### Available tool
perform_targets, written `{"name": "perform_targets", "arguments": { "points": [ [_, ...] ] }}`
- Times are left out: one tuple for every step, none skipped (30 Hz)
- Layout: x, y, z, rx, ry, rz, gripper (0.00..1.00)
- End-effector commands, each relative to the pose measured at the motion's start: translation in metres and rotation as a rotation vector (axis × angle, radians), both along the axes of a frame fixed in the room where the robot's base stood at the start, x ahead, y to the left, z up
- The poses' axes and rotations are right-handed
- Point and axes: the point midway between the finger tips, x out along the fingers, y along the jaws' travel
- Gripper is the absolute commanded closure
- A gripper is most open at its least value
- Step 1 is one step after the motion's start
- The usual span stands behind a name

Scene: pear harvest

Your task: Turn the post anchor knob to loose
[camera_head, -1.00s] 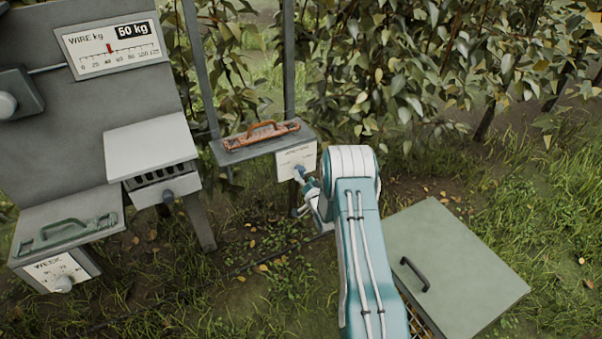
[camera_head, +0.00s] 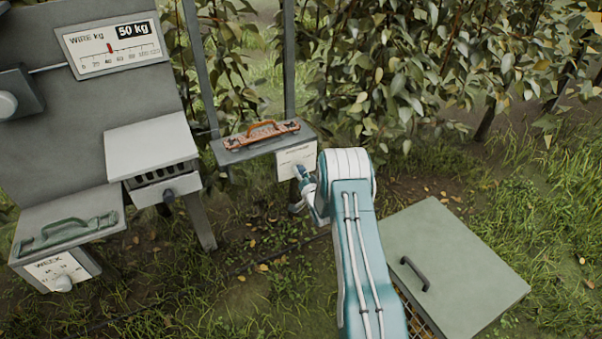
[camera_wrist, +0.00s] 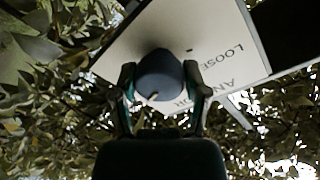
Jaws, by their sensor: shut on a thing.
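The post anchor knob (camera_wrist: 158,76) is a round dark blue-grey knob on a white label plate (camera_wrist: 190,28). In the wrist view my gripper (camera_wrist: 160,82) is shut on the knob, one finger at each side. The word LOOSE (camera_wrist: 224,64) is on the plate to the right of the knob. A pale pointer mark (camera_wrist: 153,97) shows on the knob's lower edge, not towards LOOSE. Other plate lettering is partly hidden by the right finger. In the head view my gripper (camera_head: 305,184) is at the white plate (camera_head: 296,159) below the grey shelf.
An orange-brown handled tool (camera_head: 262,134) lies on the shelf above the plate. A grey panel with a WIRE kg gauge (camera_head: 112,48) and a WEEK box (camera_head: 60,270) stand at left. A green lidded crate (camera_head: 455,265) is at right. Foliage lies behind.

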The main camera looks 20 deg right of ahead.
Motion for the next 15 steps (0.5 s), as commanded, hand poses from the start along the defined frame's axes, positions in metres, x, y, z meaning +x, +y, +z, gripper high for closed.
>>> {"name": "perform_targets", "arguments": {
  "points": [
    [0.0007, -0.0028, 0.0018, -0.006, -0.004, -0.005, 0.89],
    [0.0007, -0.0028, 0.0019, -0.013, -0.004, -0.006, 0.89],
    [0.0007, -0.0029, 0.0019, -0.023, -0.005, -0.006, 0.89],
    [0.0007, -0.0028, 0.0020, -0.033, -0.006, -0.006, 0.89],
    [0.0007, -0.0029, 0.0020, -0.044, -0.006, -0.006, 0.89],
    [0.0007, -0.0029, 0.0020, -0.061, -0.007, -0.006, 0.89],
    [0.0007, -0.0029, 0.0020, -0.076, -0.008, -0.006, 0.89],
    [0.0007, -0.0030, 0.0019, -0.093, -0.008, -0.006, 0.89],
    [0.0007, -0.0030, 0.0019, -0.118, -0.008, -0.006, 0.89],
    [0.0007, -0.0030, 0.0019, -0.137, -0.009, -0.006, 0.89],
    [0.0007, -0.0031, 0.0020, -0.160, -0.010, -0.006, 0.89],
    [0.0007, -0.0030, 0.0021, -0.192, -0.012, -0.006, 0.89],
    [0.0008, -0.0030, 0.0022, -0.218, -0.013, -0.006, 0.89],
    [0.0008, -0.0030, 0.0024, -0.243, -0.014, -0.006, 0.89],
    [0.0008, -0.0030, 0.0025, -0.280, -0.015, -0.006, 0.89]
  ]
}}
